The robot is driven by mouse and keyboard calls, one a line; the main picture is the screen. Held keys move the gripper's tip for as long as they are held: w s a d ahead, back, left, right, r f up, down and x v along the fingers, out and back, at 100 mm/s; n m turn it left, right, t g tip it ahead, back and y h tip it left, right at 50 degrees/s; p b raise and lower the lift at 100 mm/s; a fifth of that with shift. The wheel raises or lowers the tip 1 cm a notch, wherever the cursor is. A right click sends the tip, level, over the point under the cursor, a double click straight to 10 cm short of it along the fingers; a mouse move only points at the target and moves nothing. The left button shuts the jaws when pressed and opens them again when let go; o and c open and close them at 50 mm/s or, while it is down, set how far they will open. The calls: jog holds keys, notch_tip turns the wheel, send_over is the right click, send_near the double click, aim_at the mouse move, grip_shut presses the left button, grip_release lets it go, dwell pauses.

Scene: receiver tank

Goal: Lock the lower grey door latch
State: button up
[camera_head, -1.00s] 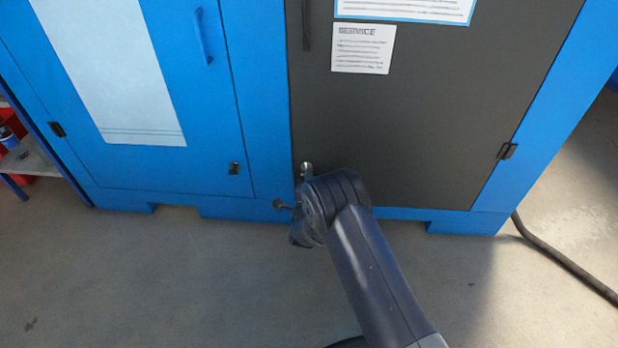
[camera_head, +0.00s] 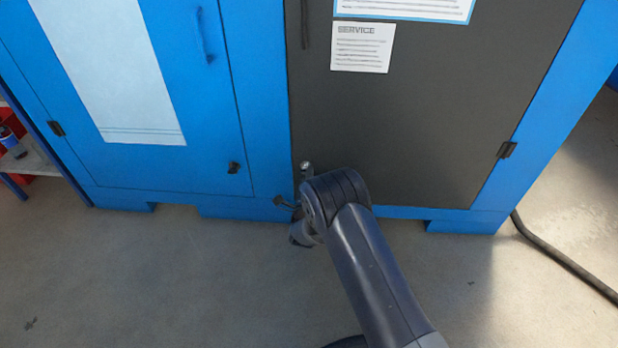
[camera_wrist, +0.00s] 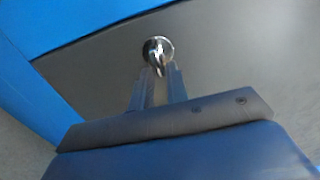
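The lower latch of the grey door is a small silver knob with a lever. It shows in the head view (camera_head: 306,167) at the door's lower left edge, just above my wrist. In the wrist view the latch (camera_wrist: 158,46) sits on the grey door (camera_wrist: 225,50), directly ahead of the fingers, with its lever pointing down towards them. My gripper (camera_wrist: 160,70) has its two fingers apart, one on each side of the lever's lower end. Whether they touch the lever cannot be told. In the head view my wrist hides most of the gripper.
The blue door (camera_head: 190,120) to the left has its own small dark latch (camera_head: 233,168). A dark hinge (camera_head: 507,150) is on the grey door's right edge. A black hose (camera_head: 565,262) lies on the floor at right. The floor in front is otherwise clear.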

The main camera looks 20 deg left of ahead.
jog(key=shift+o, duration=1.4)
jog(key=p+v, duration=0.3)
jog(key=v, duration=0.7)
jog(key=shift+s+p, duration=0.35)
jog(key=shift+p, duration=0.05)
jog(key=shift+w+d, duration=0.15)
jog(key=b+x, duration=0.3)
jog(key=x, duration=0.7)
jog(key=shift+w+a+b, duration=0.2)
jog(key=shift+b, duration=0.2)
